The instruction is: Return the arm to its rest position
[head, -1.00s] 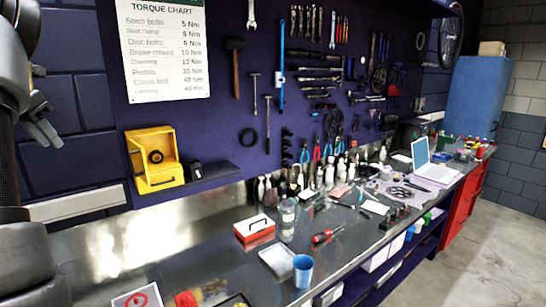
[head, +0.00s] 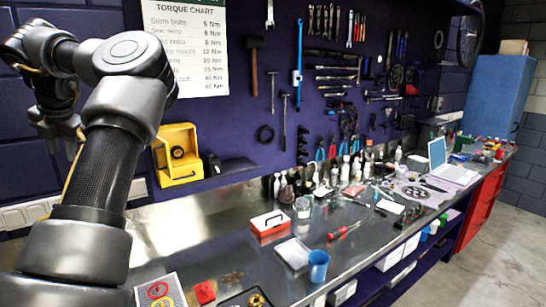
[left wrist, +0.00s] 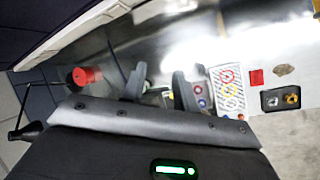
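My left arm rises at the left of the head view, bent at the elbow. My left gripper (head: 72,140) is at the far left, partly hidden behind the arm, in front of the dark wall and apart from the bench. In the left wrist view its two fingers (left wrist: 158,82) stand apart with a gap between them. I see nothing held; the bench lies beyond the fingertips. My right gripper is in neither view.
The metal workbench (head: 185,228) runs along the pegboard wall. A yellow bin (head: 163,168) stands on a wall shelf near my left arm. A red-and-white box (head: 269,224), a blue cup (head: 318,266) and a red screwdriver (head: 343,231) are on the bench.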

